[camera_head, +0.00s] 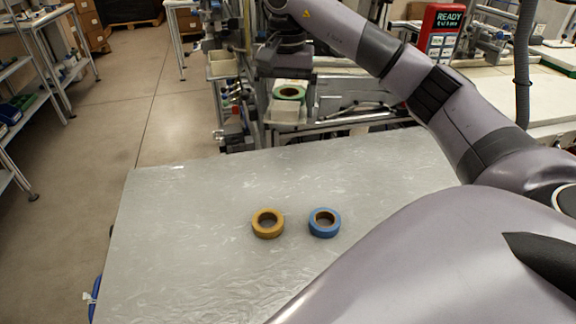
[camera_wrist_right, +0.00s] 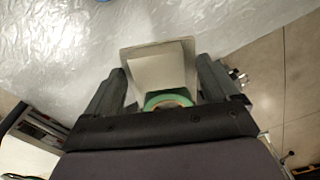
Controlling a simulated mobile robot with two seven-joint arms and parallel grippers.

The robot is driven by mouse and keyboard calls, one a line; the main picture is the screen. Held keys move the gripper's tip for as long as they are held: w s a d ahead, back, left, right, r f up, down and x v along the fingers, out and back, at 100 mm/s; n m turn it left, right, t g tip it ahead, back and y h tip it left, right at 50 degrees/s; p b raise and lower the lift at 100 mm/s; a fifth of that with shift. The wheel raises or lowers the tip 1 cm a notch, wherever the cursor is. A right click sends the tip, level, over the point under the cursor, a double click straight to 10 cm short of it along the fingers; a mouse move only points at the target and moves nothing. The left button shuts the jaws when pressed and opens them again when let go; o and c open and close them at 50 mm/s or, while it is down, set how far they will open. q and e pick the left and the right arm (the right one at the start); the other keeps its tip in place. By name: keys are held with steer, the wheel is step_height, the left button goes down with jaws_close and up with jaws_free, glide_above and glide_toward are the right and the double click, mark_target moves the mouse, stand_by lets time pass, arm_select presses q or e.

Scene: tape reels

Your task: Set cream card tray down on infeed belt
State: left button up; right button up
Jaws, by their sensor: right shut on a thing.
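The cream card tray (camera_head: 285,113) is held out past the far edge of the sheet-covered table in the head view. A green tape reel (camera_head: 290,91) sits in it. My right gripper (camera_head: 291,62) reaches down to the tray from above, partly hidden by its own wrist. In the right wrist view, the tray (camera_wrist_right: 158,68) is between the two fingers of my right gripper (camera_wrist_right: 160,66), with the green reel (camera_wrist_right: 167,100) at its near end. I cannot clearly make out the infeed belt; machine parts (camera_head: 345,105) show beside the tray. My left gripper is not in view.
A yellow reel (camera_head: 259,230) and a blue reel (camera_head: 316,231) lie on the table (camera_head: 190,210) covered with clear sheet. A cream bin (camera_head: 222,66) stands left of the tray. A red READY display (camera_head: 440,32) stands at back right. Floor at left is open.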

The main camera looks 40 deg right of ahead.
steer(key=b, duration=0.1)
glide_above(286, 186)
step_height(286, 186, down, 4)
steer(key=shift+f, duration=0.2)
step_height(286, 186, down, 9)
steer(key=shift+s+f, duration=0.1)
steer(key=shift+f, duration=2.75)
steer(key=shift+f, duration=0.1)
steer(key=o, duration=0.9)
